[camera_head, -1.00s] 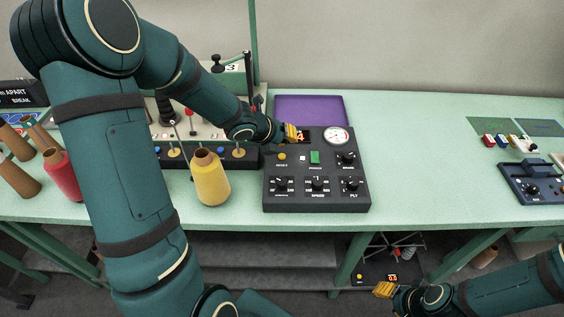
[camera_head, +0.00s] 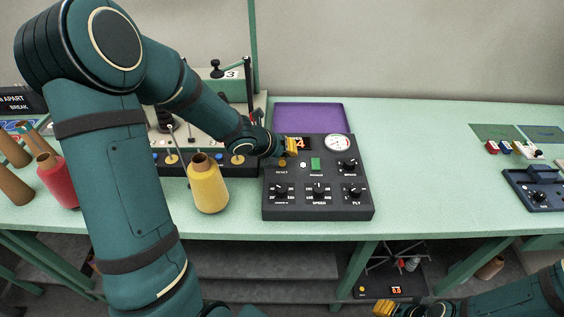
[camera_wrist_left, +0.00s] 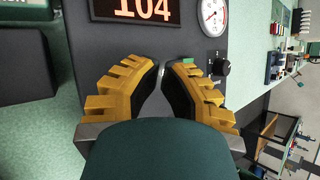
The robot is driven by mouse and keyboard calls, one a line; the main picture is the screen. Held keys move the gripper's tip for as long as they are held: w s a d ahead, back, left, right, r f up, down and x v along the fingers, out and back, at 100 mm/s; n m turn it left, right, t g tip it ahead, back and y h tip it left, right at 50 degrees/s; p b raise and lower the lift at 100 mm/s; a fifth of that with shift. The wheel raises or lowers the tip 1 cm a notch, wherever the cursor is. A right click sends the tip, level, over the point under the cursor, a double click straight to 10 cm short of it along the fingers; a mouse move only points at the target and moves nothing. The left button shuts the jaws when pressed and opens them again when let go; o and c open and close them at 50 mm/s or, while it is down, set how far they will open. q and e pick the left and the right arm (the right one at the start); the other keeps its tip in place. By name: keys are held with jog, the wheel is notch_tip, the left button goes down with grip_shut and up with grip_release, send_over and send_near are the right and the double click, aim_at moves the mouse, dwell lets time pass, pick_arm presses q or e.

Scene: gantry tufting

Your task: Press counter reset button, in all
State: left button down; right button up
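The dark control box (camera_head: 335,206) stands on the green table, with a red counter display (camera_head: 304,143) that reads 104 in the left wrist view (camera_wrist_left: 146,9). The yellow button above the RESET label (camera_head: 282,162) is on the box's upper left, partly behind my gripper in the head view. My left gripper (camera_head: 291,146) points down just over that button; I cannot tell whether it touches. In the left wrist view its fingertips (camera_wrist_left: 163,67) are together with nothing between them, and the button is hidden. My right gripper (camera_head: 383,308) is low at the bottom edge, its fingers unclear.
A yellow yarn cone (camera_head: 208,188) stands left of the box, and a red cone (camera_head: 57,182) further left. A purple tray (camera_head: 311,117) lies behind the box. A dial gauge (camera_head: 337,143), a green button (camera_head: 316,164) and knobs share the panel.

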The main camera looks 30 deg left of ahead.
pick_arm(q)
jog(key=shift+f, duration=0.15)
dwell(0.7)
jog(key=shift+f+b, duration=0.3)
jog(key=shift+b, duration=0.25)
jog(key=shift+f+b, duration=0.45)
dwell(0.5)
dwell(0.3)
jog(key=shift+r+p, duration=0.75)
jog(key=shift+r, duration=0.15)
notch_tip(320, 180, up, 5)
jog(key=p, duration=0.4)
jog(key=shift+p, duration=0.3)
